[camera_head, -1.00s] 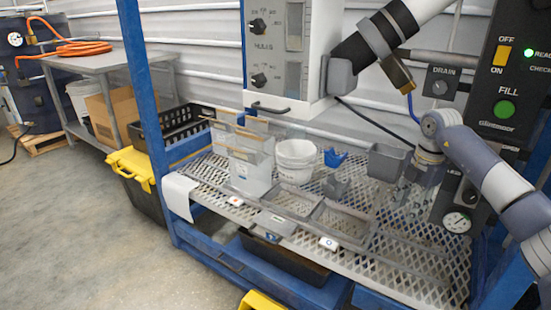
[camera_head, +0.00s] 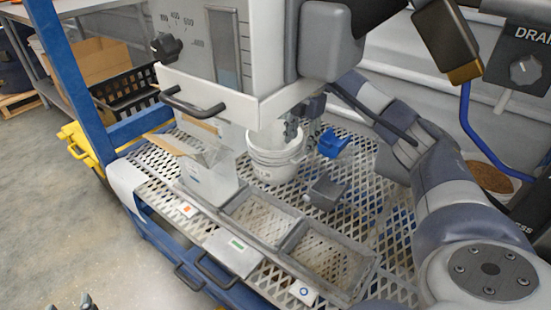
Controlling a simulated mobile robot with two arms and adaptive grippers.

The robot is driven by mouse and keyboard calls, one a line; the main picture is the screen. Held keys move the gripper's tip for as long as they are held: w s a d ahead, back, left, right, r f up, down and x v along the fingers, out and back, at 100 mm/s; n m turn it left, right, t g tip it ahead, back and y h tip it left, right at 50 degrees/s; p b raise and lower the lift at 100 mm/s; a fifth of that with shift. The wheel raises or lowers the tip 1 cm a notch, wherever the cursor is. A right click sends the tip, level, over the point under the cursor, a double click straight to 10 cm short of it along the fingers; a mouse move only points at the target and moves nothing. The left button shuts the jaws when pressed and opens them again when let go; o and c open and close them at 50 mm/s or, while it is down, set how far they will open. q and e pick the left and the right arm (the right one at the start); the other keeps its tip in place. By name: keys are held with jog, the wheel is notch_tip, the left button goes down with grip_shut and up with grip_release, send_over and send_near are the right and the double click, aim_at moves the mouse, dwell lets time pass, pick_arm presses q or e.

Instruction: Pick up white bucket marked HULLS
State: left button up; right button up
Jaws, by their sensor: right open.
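The white bucket (camera_head: 272,168) stands upright on the metal mesh shelf, under the white hopper box. Small dark marking shows low on its front, too small to read. Part of its top is hidden by the box. My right gripper (camera_head: 297,130) is open at the bucket's back right rim, partly behind the box's corner; whether it touches the rim is unclear. My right arm comes in from the right. Two dark tips, likely my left gripper (camera_head: 73,304), show at the bottom left edge, far from the bucket; their opening is unclear.
The hopper box (camera_head: 196,92) overhangs the bucket closely. A blue scoop (camera_head: 333,143) and a small grey container (camera_head: 325,190) are to its right. A grey divided tray (camera_head: 282,243) lies in front. A pale container (camera_head: 210,180) stands left. A blue post (camera_head: 62,80) rises at left.

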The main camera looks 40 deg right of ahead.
aim_at(299, 156)
jog(key=shift+w+f, duration=0.25)
jog(key=shift+f, duration=0.6)
jog(key=shift+a+f+b, duration=0.1)
jog(key=shift+f+b, duration=0.2)
jog(key=shift+f, duration=0.05)
notch_tip(299, 156, down, 5)
jog(key=shift+w+r+b, duration=0.15)
jog(key=shift+r+b, duration=0.05)
jog(key=shift+b, duration=0.8)
pick_arm(q)
notch_tip(299, 156, up, 14)
jog(key=d+t+h, duration=0.1)
jog(key=t+h, duration=0.1)
jog(key=t, duration=0.5)
jog(key=shift+s+d+f+t+h, duration=0.25)
jog(key=shift+s+d+t+h, duration=0.1)
jog(key=shift+s+t+h, duration=0.05)
pick_arm(e)
jog(key=shift+f, duration=0.1)
grip_shut()
